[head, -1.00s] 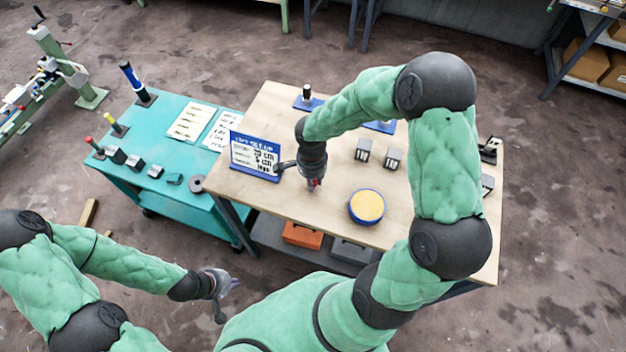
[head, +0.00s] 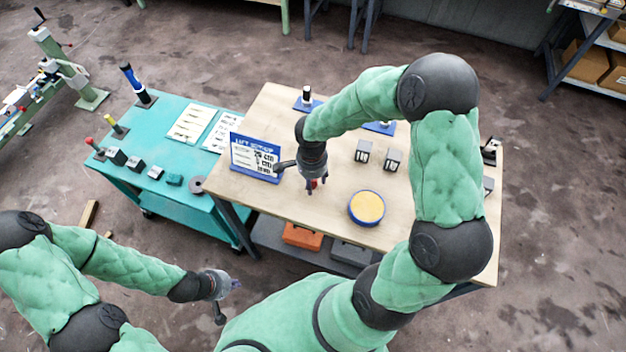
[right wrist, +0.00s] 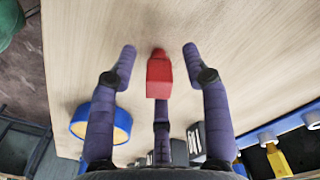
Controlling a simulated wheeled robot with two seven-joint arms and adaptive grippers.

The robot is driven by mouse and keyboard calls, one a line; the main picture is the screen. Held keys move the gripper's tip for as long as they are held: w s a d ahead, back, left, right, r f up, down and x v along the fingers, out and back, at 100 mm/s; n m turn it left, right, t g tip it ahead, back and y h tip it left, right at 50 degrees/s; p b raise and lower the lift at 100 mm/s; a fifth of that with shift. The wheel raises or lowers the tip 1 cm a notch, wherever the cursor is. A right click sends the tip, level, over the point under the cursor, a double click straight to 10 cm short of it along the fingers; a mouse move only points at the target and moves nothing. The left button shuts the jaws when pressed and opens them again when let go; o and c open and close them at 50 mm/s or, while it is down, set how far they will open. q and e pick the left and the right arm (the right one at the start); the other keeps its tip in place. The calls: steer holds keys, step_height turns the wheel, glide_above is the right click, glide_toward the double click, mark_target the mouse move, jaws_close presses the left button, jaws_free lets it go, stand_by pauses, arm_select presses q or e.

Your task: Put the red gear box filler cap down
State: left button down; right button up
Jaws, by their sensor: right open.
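The red gear box filler cap (right wrist: 159,74) is on the wooden table top, between the spread fingers of my right gripper (right wrist: 160,62) in the right wrist view. The fingers stand apart from the cap on both sides. In the head view the cap (head: 314,183) is a small red spot under my right gripper (head: 317,188), mostly hidden by the fingers. My left gripper (head: 226,285) hangs in front of the tables, away from the cap. I cannot tell from its small, blurred fingers whether it is open.
A blue-rimmed round container with a yellow top (head: 366,208) stands right of my right gripper. A blue and white sign (head: 255,157) stands close on its left. Dark weights (head: 393,159) stand farther back. The teal table (head: 150,120) holds blocks and papers. Wood around the cap is clear.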

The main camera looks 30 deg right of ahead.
step_height(320, 180, up, 11)
steer(key=p, duration=0.2)
steer(key=shift+r, duration=0.2)
steer(key=shift+a, duration=0.1)
